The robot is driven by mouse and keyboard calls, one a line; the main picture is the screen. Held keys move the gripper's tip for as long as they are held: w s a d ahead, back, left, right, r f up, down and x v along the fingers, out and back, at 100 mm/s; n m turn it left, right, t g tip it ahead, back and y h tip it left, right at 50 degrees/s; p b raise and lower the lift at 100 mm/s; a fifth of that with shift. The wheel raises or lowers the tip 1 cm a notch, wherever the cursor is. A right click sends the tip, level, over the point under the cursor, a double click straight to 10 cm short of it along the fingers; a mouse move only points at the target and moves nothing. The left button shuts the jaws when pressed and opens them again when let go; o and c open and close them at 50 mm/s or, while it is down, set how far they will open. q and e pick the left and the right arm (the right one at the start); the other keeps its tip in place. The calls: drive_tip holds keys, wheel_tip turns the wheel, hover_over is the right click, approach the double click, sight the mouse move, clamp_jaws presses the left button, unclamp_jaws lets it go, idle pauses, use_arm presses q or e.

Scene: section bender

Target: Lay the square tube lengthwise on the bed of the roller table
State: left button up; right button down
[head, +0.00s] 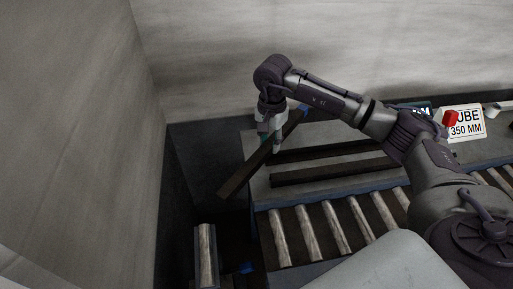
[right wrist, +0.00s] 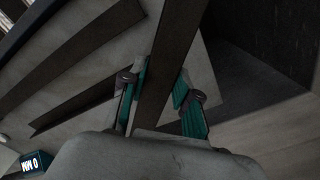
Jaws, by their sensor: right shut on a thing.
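My right gripper (head: 271,143) is shut on a long dark square tube (head: 239,177), gripping it near its far end. The tube slants down to the left, its near end over the dark gap left of the grey table. In the right wrist view the tube (right wrist: 172,45) runs between the teal finger pads of the gripper (right wrist: 158,95). The roller table (head: 340,228) has several pale rollers in a blue-edged frame, to the right of and nearer than the tube. My left gripper is not in view.
Dark bars (head: 335,172) lie on the grey table (head: 258,187) behind the rollers. A white sign reading 350 MM (head: 465,129) and a red part (head: 450,118) are at the right. A separate roller piece (head: 207,255) stands front left. A wall (head: 90,130) closes the left side.

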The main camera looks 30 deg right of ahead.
drive_tip(key=s+d+r+b, duration=0.1)
drive_tip(key=s+d+r, duration=0.3)
drive_tip(key=s, duration=0.2)
drive_tip(key=s+a+f+n, duration=0.2)
drive_tip(key=s+a+n, duration=0.7)
drive_tip(key=a+n, duration=0.3)
drive_tip(key=shift+s+a+f+n, duration=0.3)
drive_tip(key=shift+a+f, duration=0.05)
drive_tip(key=shift+a, duration=0.9)
drive_tip(key=shift+w, duration=0.1)
